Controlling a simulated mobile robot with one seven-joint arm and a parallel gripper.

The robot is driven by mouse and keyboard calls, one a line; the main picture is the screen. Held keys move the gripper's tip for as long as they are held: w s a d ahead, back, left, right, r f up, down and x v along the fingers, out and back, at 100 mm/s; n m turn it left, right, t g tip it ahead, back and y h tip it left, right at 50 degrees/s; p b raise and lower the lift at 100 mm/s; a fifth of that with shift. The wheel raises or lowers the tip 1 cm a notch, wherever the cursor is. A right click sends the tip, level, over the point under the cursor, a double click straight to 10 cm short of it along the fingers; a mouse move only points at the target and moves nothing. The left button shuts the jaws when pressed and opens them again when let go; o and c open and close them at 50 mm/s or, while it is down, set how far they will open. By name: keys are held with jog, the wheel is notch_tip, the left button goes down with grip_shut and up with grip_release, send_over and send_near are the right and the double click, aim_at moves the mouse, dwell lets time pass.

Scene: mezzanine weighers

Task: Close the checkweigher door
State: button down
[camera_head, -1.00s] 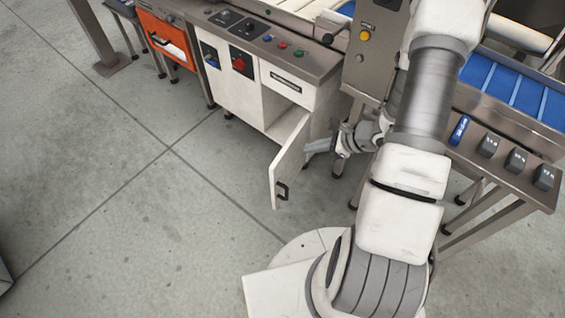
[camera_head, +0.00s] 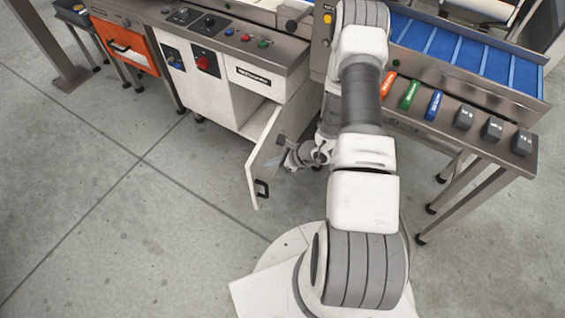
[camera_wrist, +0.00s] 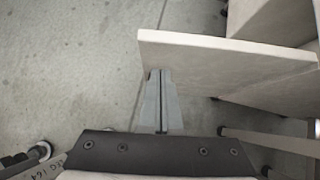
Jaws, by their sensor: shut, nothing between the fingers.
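The checkweigher door (camera_head: 262,160) is a white panel that stands open, swung out from the front of the white cabinet (camera_head: 217,92). My gripper (camera_head: 283,165) is at the door's inner side, partly hidden by my arm. In the wrist view the shut, empty fingers (camera_wrist: 160,75) reach the door panel (camera_wrist: 225,62) near its free end; whether they touch it I cannot tell. The open compartment (camera_head: 257,118) shows behind the door.
An orange drawer unit (camera_head: 127,47) stands to the left. On the right, a steel table holds coloured blocks (camera_head: 409,95) and grey weights (camera_head: 492,128), beside a blue conveyor (camera_head: 455,50). The grey floor (camera_head: 130,230) in front of the door is clear.

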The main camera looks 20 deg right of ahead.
aim_at(254, 161)
jog(key=shift+w+a+r, duration=0.2)
jog(key=shift+w+a, duration=0.9)
jog(key=shift+w+a, duration=0.1)
jog(key=shift+w, duration=0.05)
